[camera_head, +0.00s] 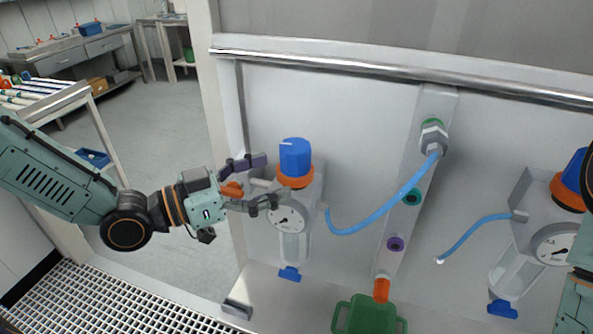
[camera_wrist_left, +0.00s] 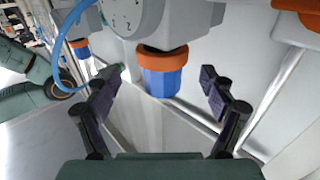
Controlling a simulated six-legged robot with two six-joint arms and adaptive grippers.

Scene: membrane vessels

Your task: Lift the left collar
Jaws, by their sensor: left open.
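The left filter unit has a blue knob (camera_head: 295,155) on top with an orange collar (camera_head: 296,178) under it. In the left wrist view the collar (camera_wrist_left: 162,54) and knob (camera_wrist_left: 162,84) appear upside down, below the gauge body. My left gripper (camera_head: 267,181) is open, just left of the collar, one finger above the other. In the wrist view the collar and knob lie between the open fingers (camera_wrist_left: 162,78), with gaps on both sides. No grip on either shows. My right gripper is not in view; only part of that arm shows at the right edge.
A white panel carries a second filter unit (camera_head: 556,245) at right, and a blue hose (camera_head: 380,215) crosses a strip of coloured ports. A metal rail (camera_head: 400,70) runs above. A green container (camera_head: 368,315) stands below. An orange fitting (camera_head: 232,190) shows near my left fingers.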

